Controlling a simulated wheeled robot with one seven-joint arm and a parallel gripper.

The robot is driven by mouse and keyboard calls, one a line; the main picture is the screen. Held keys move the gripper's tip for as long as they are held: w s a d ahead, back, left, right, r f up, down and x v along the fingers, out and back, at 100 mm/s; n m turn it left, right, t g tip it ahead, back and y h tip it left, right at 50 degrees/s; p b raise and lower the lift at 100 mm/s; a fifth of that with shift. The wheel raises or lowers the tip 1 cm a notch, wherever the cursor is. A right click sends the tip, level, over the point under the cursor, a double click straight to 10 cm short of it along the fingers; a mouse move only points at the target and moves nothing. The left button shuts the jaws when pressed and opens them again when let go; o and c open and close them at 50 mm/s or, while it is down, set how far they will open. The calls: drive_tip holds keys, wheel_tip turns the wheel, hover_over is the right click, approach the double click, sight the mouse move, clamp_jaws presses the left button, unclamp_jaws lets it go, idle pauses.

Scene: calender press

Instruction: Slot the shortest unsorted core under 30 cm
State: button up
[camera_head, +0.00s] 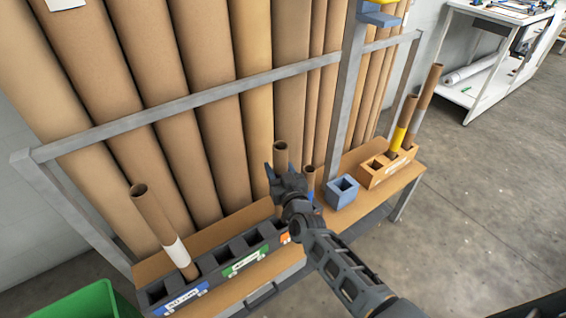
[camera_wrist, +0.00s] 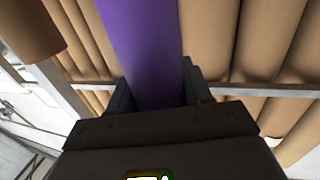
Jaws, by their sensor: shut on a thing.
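My gripper (camera_head: 284,178) is shut on a cardboard core (camera_head: 281,152), whose open top stands above the jaws in the head view. In the wrist view a purple surface (camera_wrist: 140,50) fills the space between the jaws (camera_wrist: 158,95), seemingly a band on this core. The core's lower end is hidden behind my gripper. A dark slotted rack (camera_head: 210,262) lies on the wooden shelf, with blue, green and orange labels; the lettering is hard to read. A core with a white band (camera_head: 160,225) leans in its left part. Several rack slots look empty.
A thin core (camera_head: 310,177) stands just right of my gripper. A blue block (camera_head: 342,191) has an empty square hole. An orange block (camera_head: 378,176) holds cores with yellow and white bands. Tall rolls (camera_head: 200,80) stand behind a metal rail (camera_head: 190,100). A green bin (camera_head: 85,300) is front left.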

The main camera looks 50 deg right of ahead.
drive_tip(key=shift+a+f, duration=0.1)
drive_tip(key=shift+f, duration=0.05)
drive_tip(key=shift+f+b, duration=4.65)
drive_tip(key=shift+f, duration=0.2)
drive_tip(key=shift+f+b, duration=2.1)
drive_tip(key=shift+f, duration=0.25)
drive_tip(key=o, duration=1.2)
drive_tip(key=shift+c, duration=0.2)
drive_tip(key=v, duration=0.7)
drive_tip(key=shift+s+a+p, duration=0.2)
drive_tip(key=shift+s+p, duration=0.1)
drive_tip(key=shift+p, duration=0.15)
